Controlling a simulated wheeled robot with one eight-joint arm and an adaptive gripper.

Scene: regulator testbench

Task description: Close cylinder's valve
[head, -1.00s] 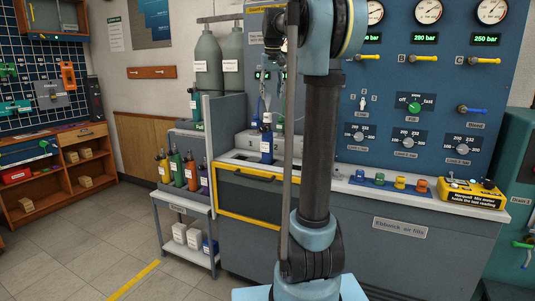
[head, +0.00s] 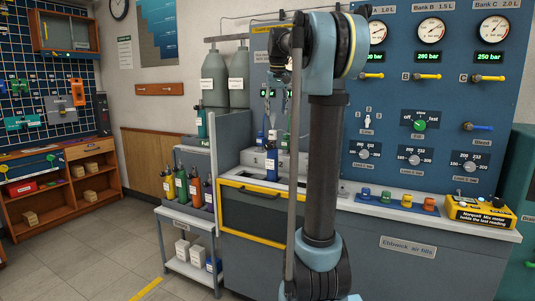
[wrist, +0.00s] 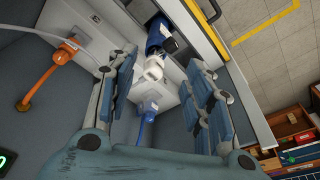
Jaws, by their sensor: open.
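A dark blue cylinder (head: 271,160) stands upright on the bench by the filling bay in the head view, left of my arm. In the wrist view the blue cylinder (wrist: 157,36) shows beyond the fingertips, with a white valve piece (wrist: 153,69) at its near end. A blue knob (wrist: 148,107) with a thin blue stem sits just below it in that picture. My gripper (wrist: 161,62) is open, with its fingers spread to either side of the white piece and apart from it. My arm hides part of the bay in the head view.
An orange knob (wrist: 62,55) with a hose is left of the fingers in the wrist view. Several small cylinders (head: 181,186) stand on a rack to the left. The control panel (head: 440,105) rises behind my arm. The floor (head: 95,262) at left is clear.

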